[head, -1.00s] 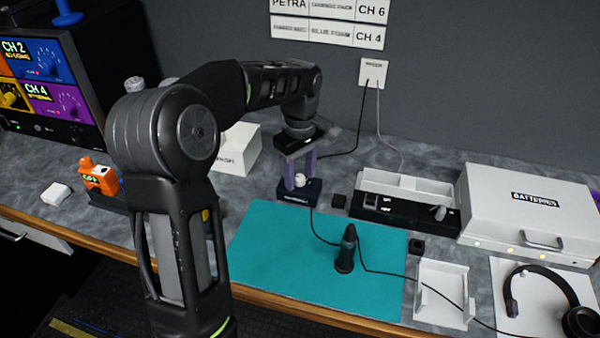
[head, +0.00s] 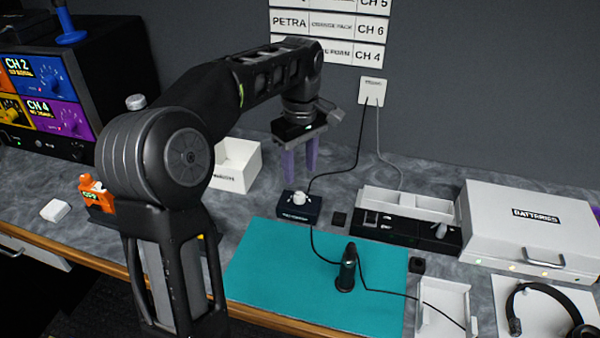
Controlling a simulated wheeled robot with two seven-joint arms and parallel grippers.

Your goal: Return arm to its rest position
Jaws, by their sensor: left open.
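My left gripper (head: 299,160) hangs from my left arm, which comes in from the left and reaches over the worktop. Its two purple fingers point down, apart and empty. They are above and slightly behind a small dark box with a white knob (head: 299,207), with a visible gap between them. The box stands on the grey worktop just behind the teal mat (head: 270,262). My right gripper does not show.
A black upright device (head: 347,268) with a cable stands on the mat. A white bin (head: 237,167) stands behind my arm. A black charger tray (head: 405,230), a white batteries case (head: 530,225) and headphones (head: 550,300) are on the right. An orange device (head: 95,193) is left.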

